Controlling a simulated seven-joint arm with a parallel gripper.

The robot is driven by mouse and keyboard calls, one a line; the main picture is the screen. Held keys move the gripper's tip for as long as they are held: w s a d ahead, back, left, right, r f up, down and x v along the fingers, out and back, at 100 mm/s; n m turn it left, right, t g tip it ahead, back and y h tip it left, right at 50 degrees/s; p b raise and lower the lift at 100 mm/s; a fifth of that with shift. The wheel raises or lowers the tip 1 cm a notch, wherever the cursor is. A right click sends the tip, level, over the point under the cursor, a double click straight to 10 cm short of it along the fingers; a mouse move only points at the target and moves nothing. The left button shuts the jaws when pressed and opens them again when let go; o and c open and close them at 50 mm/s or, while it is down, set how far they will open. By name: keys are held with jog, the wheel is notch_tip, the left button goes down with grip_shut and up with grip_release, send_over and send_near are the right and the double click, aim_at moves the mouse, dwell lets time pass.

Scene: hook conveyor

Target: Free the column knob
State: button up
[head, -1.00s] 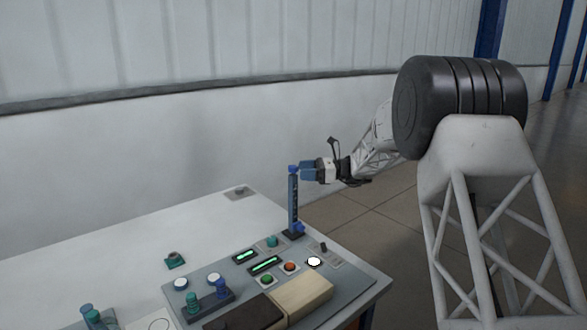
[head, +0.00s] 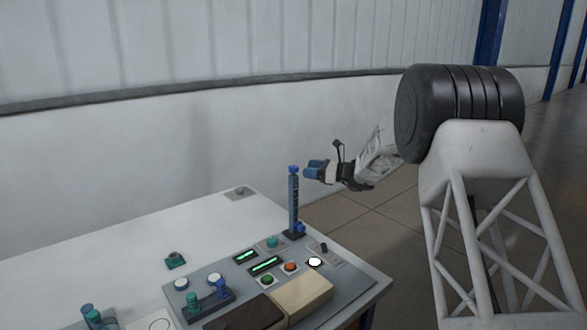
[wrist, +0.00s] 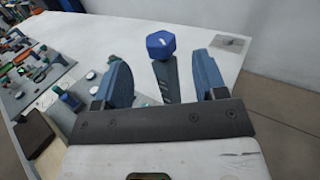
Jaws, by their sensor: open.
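The column (head: 293,205) is a slim upright post on the right part of the control panel. Its blue knob (head: 293,169) sits at the top. In the wrist view the blue hexagonal knob (wrist: 161,45) shows between and beyond my two blue fingers, with the column running down below it. My gripper (head: 311,168) is open and empty, just to the right of the knob in the head view and apart from it. In the wrist view my gripper (wrist: 165,82) has a wide gap between the fingers, and neither touches the knob.
The grey panel (head: 345,285) on the white table (head: 130,255) carries several buttons, lit green displays (head: 264,265) and a two-knob block (head: 208,304). A small teal part (head: 175,260) sits left of the panel. The air above the table is clear.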

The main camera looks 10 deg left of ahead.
aim_at(294, 167)
jog(key=shift+w+a, duration=0.2)
jog(key=shift+a, duration=0.9)
jog(key=shift+w+a, duration=0.25)
jog(key=shift+a, duration=0.85)
jog(key=shift+w+a, duration=0.2)
jog(key=shift+a, duration=0.9)
jog(key=c, duration=0.9)
